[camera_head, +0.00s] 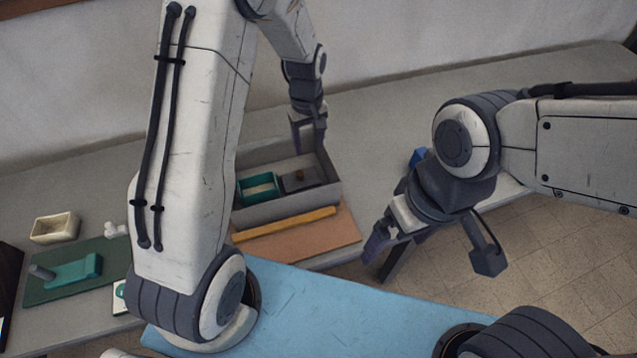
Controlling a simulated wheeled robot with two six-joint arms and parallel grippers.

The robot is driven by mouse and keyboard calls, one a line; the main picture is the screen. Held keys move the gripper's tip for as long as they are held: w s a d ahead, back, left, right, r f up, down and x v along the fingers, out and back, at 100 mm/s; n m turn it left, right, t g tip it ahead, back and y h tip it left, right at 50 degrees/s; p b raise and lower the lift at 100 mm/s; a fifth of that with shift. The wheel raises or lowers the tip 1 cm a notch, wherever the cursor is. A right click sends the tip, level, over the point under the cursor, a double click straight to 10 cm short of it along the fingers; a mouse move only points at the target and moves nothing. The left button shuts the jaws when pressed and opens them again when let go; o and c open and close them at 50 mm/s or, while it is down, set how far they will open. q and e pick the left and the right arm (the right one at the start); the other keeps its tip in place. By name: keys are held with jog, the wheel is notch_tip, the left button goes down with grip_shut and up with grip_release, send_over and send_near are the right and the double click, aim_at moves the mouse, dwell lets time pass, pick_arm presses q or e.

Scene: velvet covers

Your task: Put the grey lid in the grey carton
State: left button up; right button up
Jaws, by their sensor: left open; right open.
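The grey carton (285,208) is an open box on the grey table, near the middle of the view. Inside it, at the right, lies a flat dark grey lid (312,184) with a small brown knob. A teal open box (258,188) lies beside it in the carton's left part. My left gripper (308,152) is open, pointing down just above the carton's back right, over the lid's far side; nothing shows between its fingers. My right gripper (381,262) is open and empty, off the table's front edge, to the right of the carton.
A yellow bar (285,224) lies in front of the carton by a brown board (325,237). A blue object (418,157) is partly hidden behind my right arm. At left are a cream tray (55,228) and a green mat (50,292) holding a teal object (75,272).

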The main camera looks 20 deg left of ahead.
pick_arm(q)
jog(key=s+d+r+m, duration=0.5)
jog(key=s+d+r, duration=0.3)
jog(key=s+d+r+m, duration=0.1)
jog(key=s+r+m, duration=0.1)
jog(key=s, duration=0.4)
jog(key=s+d+r+m, duration=0.1)
jog(key=s+r+m, duration=0.1)
jog(key=s+m, duration=0.3)
jog(key=s+d+r+m+h, duration=0.1)
jog(key=s+d+r+m, duration=0.1)
jog(key=s, duration=0.6)
jog(key=shift+s+m, duration=0.3)
jog(key=shift+m, duration=0.4)
jog(key=shift+r, duration=0.1)
